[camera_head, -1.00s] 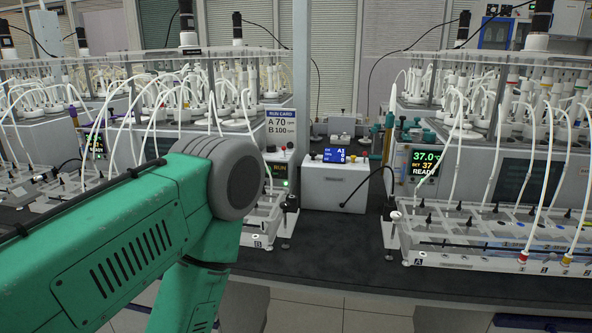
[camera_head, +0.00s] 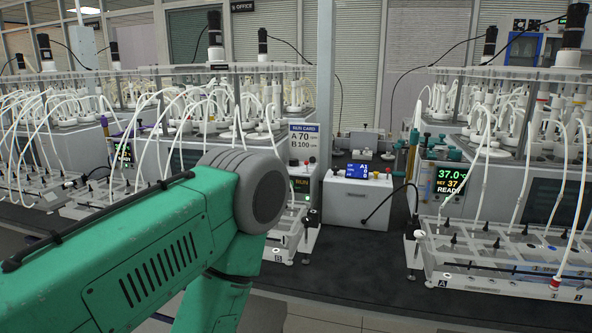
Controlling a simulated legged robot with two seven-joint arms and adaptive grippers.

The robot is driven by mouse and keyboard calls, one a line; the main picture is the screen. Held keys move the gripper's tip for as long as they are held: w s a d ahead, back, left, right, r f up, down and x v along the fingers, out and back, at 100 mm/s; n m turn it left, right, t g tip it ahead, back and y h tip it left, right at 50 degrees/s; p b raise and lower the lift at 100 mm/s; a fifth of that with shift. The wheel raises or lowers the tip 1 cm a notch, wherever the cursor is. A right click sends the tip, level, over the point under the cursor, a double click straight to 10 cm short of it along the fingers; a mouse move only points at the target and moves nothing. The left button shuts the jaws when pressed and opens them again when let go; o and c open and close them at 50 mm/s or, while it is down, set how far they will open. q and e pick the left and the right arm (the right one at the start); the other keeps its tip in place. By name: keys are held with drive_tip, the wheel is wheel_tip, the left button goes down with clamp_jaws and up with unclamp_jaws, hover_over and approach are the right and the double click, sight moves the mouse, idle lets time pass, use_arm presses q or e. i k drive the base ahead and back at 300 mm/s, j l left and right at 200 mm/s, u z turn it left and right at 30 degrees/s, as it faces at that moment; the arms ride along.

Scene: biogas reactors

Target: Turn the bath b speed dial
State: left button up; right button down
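A run card (camera_head: 303,146) reads A 70 and B 100. Below it is a control panel (camera_head: 301,187) with a RUN display, at the right end of the left bath unit, partly behind my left arm. I cannot make out a speed dial on it. A tray marked B (camera_head: 278,254) extends in front of that unit. A tray marked A (camera_head: 443,283) is in front of the right bath unit (camera_head: 450,185), whose display reads 37.0°C, SET 37, READY. My green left arm crosses the lower left; its gripper is out of view. My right gripper is not in view.
A white box (camera_head: 356,197) with a blue screen stands between the two units, with a black cable running right. A grey post (camera_head: 325,95) rises behind the run card. The dark bench top (camera_head: 350,262) is clear between the trays.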

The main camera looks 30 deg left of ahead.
sight(292, 162)
drive_tip(key=u, duration=0.95)
drive_tip(key=i+l+u, duration=0.15)
drive_tip(key=l, duration=0.8)
drive_tip(key=l+u, duration=0.15)
drive_tip(key=l, duration=0.8)
